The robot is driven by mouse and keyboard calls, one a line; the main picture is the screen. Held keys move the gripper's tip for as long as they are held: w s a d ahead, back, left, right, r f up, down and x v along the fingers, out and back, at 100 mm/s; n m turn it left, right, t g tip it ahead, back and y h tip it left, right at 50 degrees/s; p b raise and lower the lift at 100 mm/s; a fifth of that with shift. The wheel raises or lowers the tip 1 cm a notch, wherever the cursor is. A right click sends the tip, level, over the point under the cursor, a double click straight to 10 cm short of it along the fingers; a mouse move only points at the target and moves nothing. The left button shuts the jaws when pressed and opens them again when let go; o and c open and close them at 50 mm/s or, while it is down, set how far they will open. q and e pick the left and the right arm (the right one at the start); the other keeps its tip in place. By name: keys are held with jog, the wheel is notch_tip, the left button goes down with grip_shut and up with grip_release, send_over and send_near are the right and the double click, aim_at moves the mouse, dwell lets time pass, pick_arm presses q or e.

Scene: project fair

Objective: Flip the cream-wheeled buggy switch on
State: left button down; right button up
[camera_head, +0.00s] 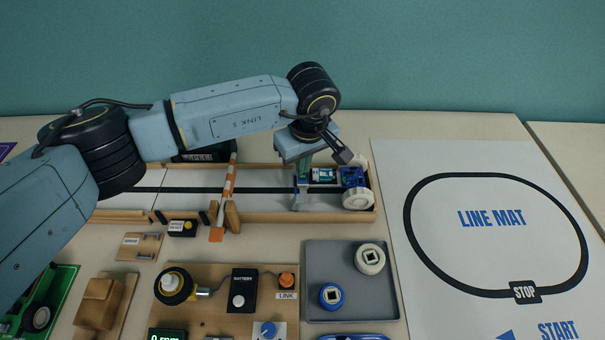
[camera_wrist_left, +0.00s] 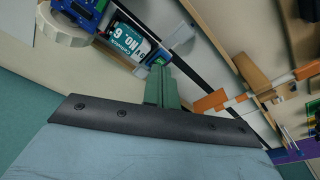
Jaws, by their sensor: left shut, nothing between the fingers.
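The cream-wheeled buggy stands at the right end of the walled track, with a cream wheel (camera_head: 357,199), a blue board (camera_head: 352,178) and a teal battery pack (camera_head: 323,175). My left gripper (camera_head: 301,202) is shut and empty, pointing down just left of the buggy. In the left wrist view its green fingers (camera_wrist_left: 159,68) end close to the battery-pack end; contact cannot be told. The switch cannot be made out clearly. My right gripper is not in view.
An orange-and-white striped bar (camera_head: 230,180) crosses the track left of the gripper. The track's wooden front wall (camera_head: 290,217) runs below. A grey tray (camera_head: 320,300) with two wheels and a wooden battery board (camera_head: 215,275) lie in front. The line mat (camera_head: 490,245) is at right.

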aim_at(302, 177)
pick_arm(q)
jog(key=shift+f, duration=0.1)
dwell(0.4)
jog(key=shift+f+b, duration=0.8)
dwell(0.4)
jog(key=shift+r+p, duration=1.7)
jog(key=shift+r, duration=1.85)
